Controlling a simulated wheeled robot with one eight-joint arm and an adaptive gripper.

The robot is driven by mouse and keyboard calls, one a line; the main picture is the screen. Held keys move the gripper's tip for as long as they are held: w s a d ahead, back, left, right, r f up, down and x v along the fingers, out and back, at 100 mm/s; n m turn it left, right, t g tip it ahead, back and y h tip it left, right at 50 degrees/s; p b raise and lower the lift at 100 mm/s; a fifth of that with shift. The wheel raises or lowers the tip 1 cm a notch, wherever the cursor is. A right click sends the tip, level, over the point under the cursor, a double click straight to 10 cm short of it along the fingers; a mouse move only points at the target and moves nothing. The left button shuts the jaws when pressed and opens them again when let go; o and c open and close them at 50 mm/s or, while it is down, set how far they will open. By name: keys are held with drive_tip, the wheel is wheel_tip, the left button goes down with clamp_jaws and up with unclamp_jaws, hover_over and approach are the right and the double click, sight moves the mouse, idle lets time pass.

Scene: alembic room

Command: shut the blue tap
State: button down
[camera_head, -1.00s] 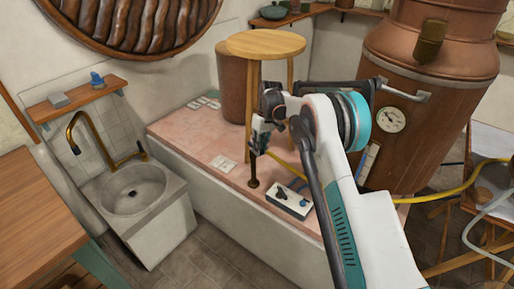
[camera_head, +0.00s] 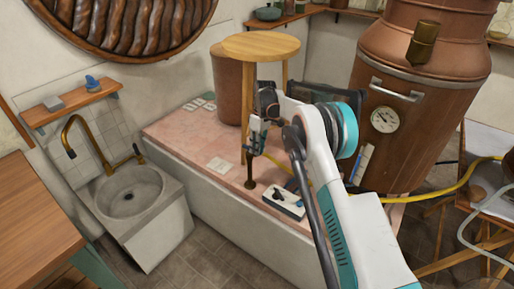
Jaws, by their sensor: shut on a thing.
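A small white block (camera_head: 284,201) lies on the pink tiled top, with a dark fitting (camera_head: 279,194) on its left. A small blue part (camera_head: 299,203) at its right end looks like the blue tap; its handle position is too small to tell. My gripper (camera_head: 253,147) is above and left of the block, in front of or beside a stool leg. My arm comes in from the lower right.
A wooden stool (camera_head: 261,45) stands on the pink tiled bench (camera_head: 185,133). A copper still (camera_head: 415,120) with a gauge stands at right. A yellow hose (camera_head: 440,196) runs across. A sink (camera_head: 130,196) with a brass tap (camera_head: 75,125) stands at left. Floor is clear between sink and bench.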

drive_tip(key=c, duration=1.6)
unclamp_jaws()
drive_tip(key=shift+o, duration=0.2)
drive_tip(key=shift+r, duration=0.1)
wheel_tip(320, 180, up, 12)
drive_tip(key=w+d, duration=0.1)
drive_tip(key=w, duration=0.1)
drive_tip(key=shift+d+f, duration=0.2)
